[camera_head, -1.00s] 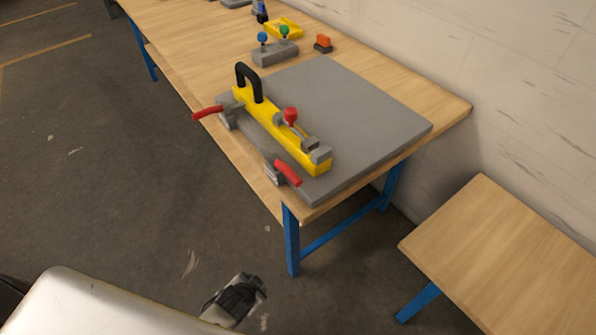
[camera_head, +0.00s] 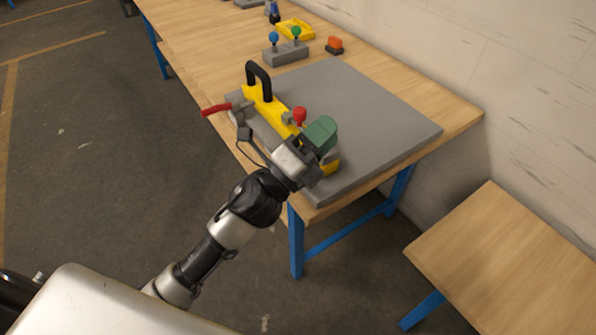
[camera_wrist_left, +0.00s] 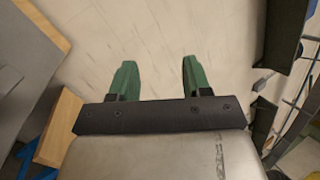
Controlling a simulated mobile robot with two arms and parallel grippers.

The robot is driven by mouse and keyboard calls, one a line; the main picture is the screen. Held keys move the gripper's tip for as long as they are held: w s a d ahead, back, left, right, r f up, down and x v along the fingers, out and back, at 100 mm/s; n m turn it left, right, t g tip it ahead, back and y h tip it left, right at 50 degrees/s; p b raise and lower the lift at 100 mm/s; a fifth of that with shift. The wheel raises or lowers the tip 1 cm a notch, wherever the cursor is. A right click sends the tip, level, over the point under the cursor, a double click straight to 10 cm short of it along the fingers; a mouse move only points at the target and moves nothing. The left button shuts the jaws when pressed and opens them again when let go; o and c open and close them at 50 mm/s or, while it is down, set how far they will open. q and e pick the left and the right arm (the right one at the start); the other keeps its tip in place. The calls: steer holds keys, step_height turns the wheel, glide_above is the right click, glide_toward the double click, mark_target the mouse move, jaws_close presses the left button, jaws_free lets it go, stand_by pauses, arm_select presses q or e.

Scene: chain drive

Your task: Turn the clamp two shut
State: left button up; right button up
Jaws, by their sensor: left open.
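A clamp with a red lever (camera_head: 216,109) sits at the table's front edge, by the handle end of the yellow bar (camera_head: 262,102); its lever sticks out left over the edge. The second red-levered clamp, by the bar's near end, is hidden behind my left arm. I cannot tell which one is clamp two. My left gripper (camera_head: 320,134), with green fingers, is over the near end of the bar. In the left wrist view its two fingers (camera_wrist_left: 158,78) are apart with nothing between them. My right gripper is not in view.
The bar, with black handle and red knob (camera_head: 300,115), lies on a grey plate (camera_head: 385,125). Behind stand a grey block (camera_head: 285,54) with blue and green knobs, a yellow tray (camera_head: 296,29) and an orange piece (camera_head: 335,44). A wall bounds the right; a wooden surface (camera_head: 515,255) stands nearby.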

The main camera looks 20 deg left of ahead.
arm_select(q)
steer(key=s+d+f+m+g+h, duration=0.15)
steer(key=d+m+g, duration=0.25)
steer(key=m+g, duration=0.75)
steer(key=s+d+m+g+h, duration=0.3)
steer(key=m+g, duration=0.4)
steer(key=m, duration=0.9)
steer(key=w+a+f+m+t+y, duration=0.1)
steer(key=w+a+f+m+y, duration=0.15)
steer(key=a+y, duration=0.5)
steer(key=w+a+f+m+y, duration=0.1)
steer(key=w+a+m+y, duration=0.2)
steer(key=a+y, duration=0.45)
steer(key=shift+y, duration=0.55)
steer(key=f, duration=0.3)
steer(key=w+d+f, duration=0.1)
steer(key=f, duration=0.2)
steer(key=w+d+f, duration=0.1)
steer(key=f, duration=0.3)
steer(key=shift+d+f+p, duration=0.1)
steer(key=shift+d+p, duration=0.1)
steer(key=shift+p, duration=0.15)
jaws_close()
